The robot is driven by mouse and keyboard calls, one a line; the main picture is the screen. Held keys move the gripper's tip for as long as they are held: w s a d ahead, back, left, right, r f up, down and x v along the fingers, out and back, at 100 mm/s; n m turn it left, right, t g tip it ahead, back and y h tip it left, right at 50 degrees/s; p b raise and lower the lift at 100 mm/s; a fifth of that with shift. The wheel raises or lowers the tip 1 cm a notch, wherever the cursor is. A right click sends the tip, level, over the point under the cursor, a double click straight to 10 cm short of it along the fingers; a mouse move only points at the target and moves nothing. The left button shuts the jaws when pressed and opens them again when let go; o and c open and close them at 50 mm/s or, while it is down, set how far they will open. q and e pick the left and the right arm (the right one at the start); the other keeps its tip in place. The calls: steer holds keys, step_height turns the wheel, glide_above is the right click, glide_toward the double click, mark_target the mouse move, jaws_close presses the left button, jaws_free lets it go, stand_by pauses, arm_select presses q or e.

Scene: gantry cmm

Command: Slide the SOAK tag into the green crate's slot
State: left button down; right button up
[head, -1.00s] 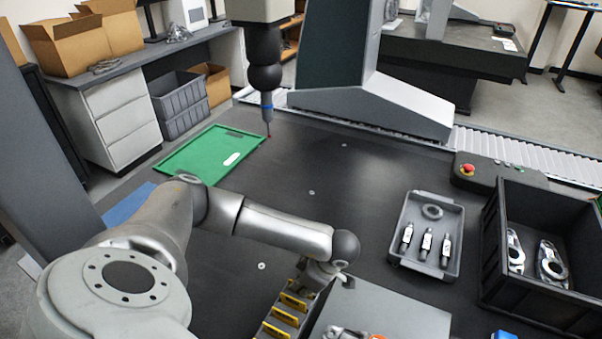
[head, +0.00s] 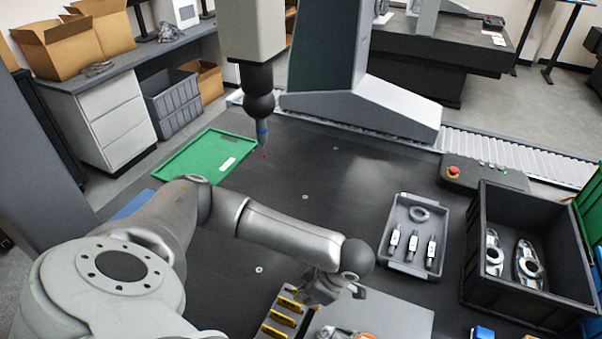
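My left gripper (head: 325,288) is low at the bottom centre, pointing down beside a rack (head: 283,316) of yellow-edged pieces. Its fingers are too small and partly hidden to show whether they hold anything. The rack's pieces may be tags, but I cannot read any lettering or pick out the SOAK tag. A green crate edge (head: 592,222) shows at the far right, cut off by the picture and partly behind a black crate; its slot is not visible. My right gripper is not in view.
A grey tray (head: 412,266) with a ring and several labelled cylinders lies right of my gripper. A black crate (head: 480,225) holds metal parts. A measuring probe (head: 262,135) hangs near a flat green tray (head: 190,165). The middle table is clear.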

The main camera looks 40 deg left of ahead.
arm_select(q)
steer(key=s+d+r+p, duration=0.3)
steer(key=d+r+p, duration=0.1)
steer(key=d+r, duration=0.2)
steer(key=shift+r, duration=0.7)
steer(key=shift+f, duration=0.1)
